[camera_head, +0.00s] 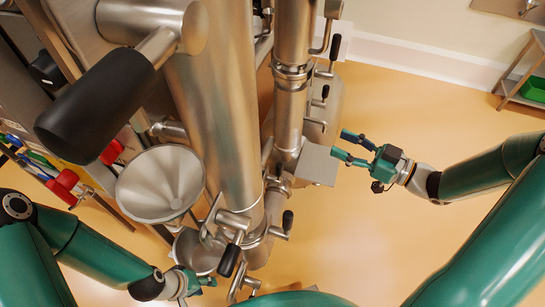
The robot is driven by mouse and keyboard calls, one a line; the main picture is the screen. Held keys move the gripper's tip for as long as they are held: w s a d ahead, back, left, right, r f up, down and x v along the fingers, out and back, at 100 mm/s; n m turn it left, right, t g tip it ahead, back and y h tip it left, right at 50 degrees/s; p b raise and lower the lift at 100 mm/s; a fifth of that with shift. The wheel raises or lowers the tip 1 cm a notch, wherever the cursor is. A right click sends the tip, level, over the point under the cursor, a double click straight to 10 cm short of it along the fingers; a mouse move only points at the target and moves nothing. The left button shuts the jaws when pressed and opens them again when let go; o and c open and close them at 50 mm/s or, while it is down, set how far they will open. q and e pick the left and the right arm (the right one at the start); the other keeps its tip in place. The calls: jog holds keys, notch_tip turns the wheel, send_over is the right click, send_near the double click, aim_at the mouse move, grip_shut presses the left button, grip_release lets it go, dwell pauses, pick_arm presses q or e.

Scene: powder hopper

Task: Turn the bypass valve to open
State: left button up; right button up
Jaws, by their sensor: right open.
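The steel powder column (292,110) runs down the middle and carries several valve levers with black grips. One lever with a black grip (230,260) is low on the pipework, and another black grip (287,220) is just right of it. More black grips (335,47) are higher up. I cannot tell which one is the bypass valve. My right gripper (340,143) is open and empty, its fingers pointing left beside a grey steel box (317,165) on the column. My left gripper (206,283) is low at the left, near the lower pipework; its fingers are small and partly hidden.
A large black handle (95,105) on a steel arm juts out at upper left. A steel funnel (160,183) stands below it. Red-handled items (62,188) are at far left. A shelf with a green bin (535,88) is at far right.

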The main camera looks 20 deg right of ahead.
jog(key=f+b, duration=0.2)
jog(key=b, duration=2)
send_near(279, 166)
jog(key=b+x, duration=0.1)
jog(key=x, duration=0.2)
jog(key=f+b+x, duration=0.1)
jog(key=b+x, duration=0.1)
jog(key=x, duration=0.2)
jog(key=b+x, duration=0.1)
jog(key=x, duration=0.2)
jog(key=shift+w+d+f, duration=0.15)
jog(key=shift+w+d, duration=0.05)
jog(key=shift+w, duration=0.2)
grip_shut()
